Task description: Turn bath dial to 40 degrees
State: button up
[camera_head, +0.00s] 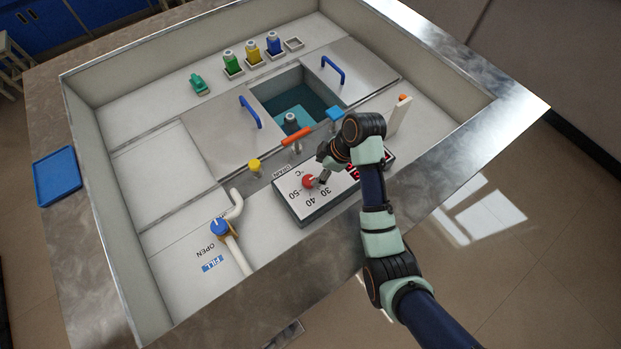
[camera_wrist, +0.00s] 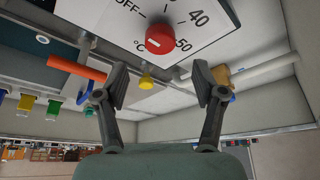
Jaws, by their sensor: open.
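The red bath dial (camera_head: 308,181) sits on a white-faced panel (camera_head: 319,208) marked with °C and numbers including 30, 40 and 50. In the wrist view the dial (camera_wrist: 159,39) shows near the top middle, with 40, 50 and OFF printed on the panel around it. A small pale mark shows on the dial, but I cannot tell surely which number it points at. My gripper (camera_head: 319,180) is right beside the dial in the head view. In the wrist view its fingers (camera_wrist: 160,84) are spread apart with nothing between them, and the dial appears beyond their tips.
A red digital display (camera_head: 352,172) is partly hidden by my arm. A blue fill knob (camera_head: 220,228) with a white pipe, a yellow knob (camera_head: 254,165) and an orange handle (camera_head: 296,137) stand nearby. Several coloured bottles stand behind the open water basin (camera_head: 303,116).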

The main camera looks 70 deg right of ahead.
aim_at(309, 180)
jog(key=b+x, duration=0.1)
jog(key=x, duration=0.6)
jog(key=c, duration=1.1)
